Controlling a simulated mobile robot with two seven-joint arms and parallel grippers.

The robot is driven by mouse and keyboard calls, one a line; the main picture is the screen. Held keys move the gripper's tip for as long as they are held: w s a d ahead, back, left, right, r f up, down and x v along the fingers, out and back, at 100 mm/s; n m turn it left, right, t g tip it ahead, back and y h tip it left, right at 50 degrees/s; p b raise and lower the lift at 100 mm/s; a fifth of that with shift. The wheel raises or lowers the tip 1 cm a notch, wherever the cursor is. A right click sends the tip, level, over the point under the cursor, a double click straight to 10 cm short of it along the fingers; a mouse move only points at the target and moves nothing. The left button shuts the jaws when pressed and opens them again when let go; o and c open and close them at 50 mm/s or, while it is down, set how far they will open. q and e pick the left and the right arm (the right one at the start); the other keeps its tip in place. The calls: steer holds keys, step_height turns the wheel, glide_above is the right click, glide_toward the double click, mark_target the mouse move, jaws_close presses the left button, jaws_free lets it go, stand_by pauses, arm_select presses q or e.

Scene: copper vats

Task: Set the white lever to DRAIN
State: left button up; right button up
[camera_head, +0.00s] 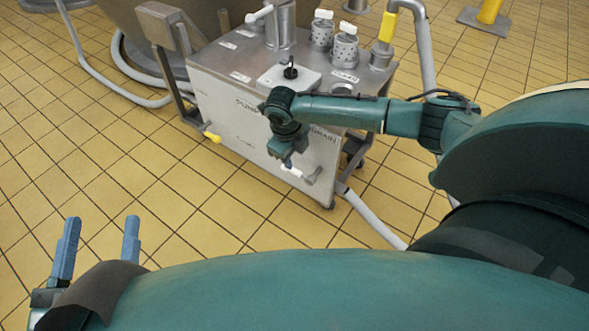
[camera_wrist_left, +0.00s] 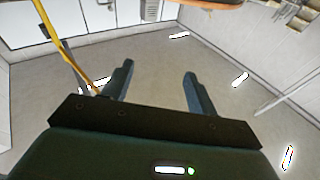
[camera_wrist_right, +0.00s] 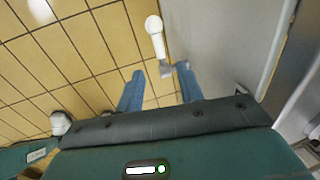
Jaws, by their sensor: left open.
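The white lever (camera_head: 291,170) is on the front face of the steel cart, low on the right, with a grey hub at its right end. The lever points left in the head view. The word DRAIN (camera_head: 323,137) is printed above it, partly hidden by my right arm. My right gripper (camera_head: 290,158) is right at the lever and covers part of it. In the right wrist view the lever's white shaft and round knob (camera_wrist_right: 154,25) show just beyond the open fingertips (camera_wrist_right: 158,72); contact cannot be told. My left gripper (camera_head: 101,222) is open and empty, far from the cart.
The steel cart (camera_head: 225,115) carries white-capped canisters (camera_head: 345,45) and a black knob (camera_head: 290,68) on top. A yellow-tipped handle (camera_head: 212,137) sticks out at its lower left. A grey hose (camera_head: 372,218) runs from its lower right.

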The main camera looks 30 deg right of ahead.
steer(key=f+b, duration=0.1)
steer(key=f, duration=0.1)
steer(key=f+b, duration=0.1)
steer(key=f, duration=0.1)
steer(key=d+f+b, duration=0.1)
steer(key=f, duration=0.1)
steer(key=shift+w+f, duration=0.25)
steer(key=shift+f, duration=0.15)
arm_select(q)
steer(key=shift+w+a+r+m+t+h, duration=0.1)
steer(key=shift+w+r+m+t+h, duration=0.15)
steer(key=shift+r+m+h, duration=0.5)
steer(key=shift+w+a+r+m+t+h, duration=0.1)
steer(key=shift+w+r+m+t+h, duration=0.1)
steer(key=shift+r+m+t+h, duration=0.35)
steer(key=shift+w+a+r+m+t+h, duration=0.1)
steer(key=shift+w+r+m+h, duration=0.1)
steer(key=shift+r+m+h, duration=0.65)
arm_select(e)
steer(key=shift+d+f, duration=0.2)
steer(key=shift+f, duration=0.35)
arm_select(q)
steer(key=shift+r+n+y, duration=0.2)
steer(key=shift+n+y, duration=0.05)
steer(key=shift+n, duration=0.1)
arm_select(e)
steer(key=shift+c, duration=0.3)
jaws_close()
